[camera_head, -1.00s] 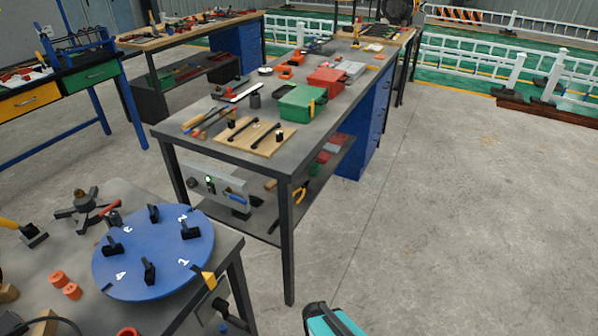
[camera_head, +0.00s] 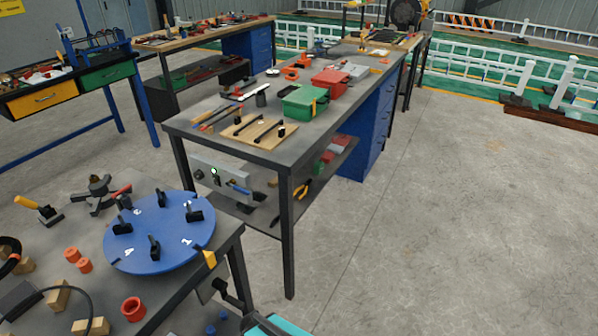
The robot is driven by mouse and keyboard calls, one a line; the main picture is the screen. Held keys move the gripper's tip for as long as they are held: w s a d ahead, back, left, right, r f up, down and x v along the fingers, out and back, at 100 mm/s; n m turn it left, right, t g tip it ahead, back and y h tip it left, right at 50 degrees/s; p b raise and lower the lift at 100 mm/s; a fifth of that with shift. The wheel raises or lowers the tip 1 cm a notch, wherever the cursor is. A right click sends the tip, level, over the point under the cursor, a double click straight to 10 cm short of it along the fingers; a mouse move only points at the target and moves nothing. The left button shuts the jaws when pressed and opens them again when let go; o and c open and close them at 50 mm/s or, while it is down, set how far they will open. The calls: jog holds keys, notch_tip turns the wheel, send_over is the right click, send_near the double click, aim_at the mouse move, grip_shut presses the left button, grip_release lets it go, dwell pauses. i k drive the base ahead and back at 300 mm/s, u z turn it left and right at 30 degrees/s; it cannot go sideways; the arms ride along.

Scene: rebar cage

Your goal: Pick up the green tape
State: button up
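I cannot make out any green tape in this view. A green box (camera_head: 304,101) sits on the long grey workbench (camera_head: 215,122), beside a red box, but it is a case and not a tape roll. The fingers of my gripper are not in view. A teal and black shape (camera_head: 275,326) is cut off by the bottom edge; I cannot tell what it is.
A wooden board (camera_head: 258,132) with tools lies on the long bench. The concrete floor (camera_head: 440,210) on the right is clear.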

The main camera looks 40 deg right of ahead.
aim_at(319, 167)
jog(key=u, duration=0.25)
jog(key=k, duration=0.25)
jog(key=u, duration=2.6)
jog(key=k, duration=2.3)
jog(key=z, duration=0.05)
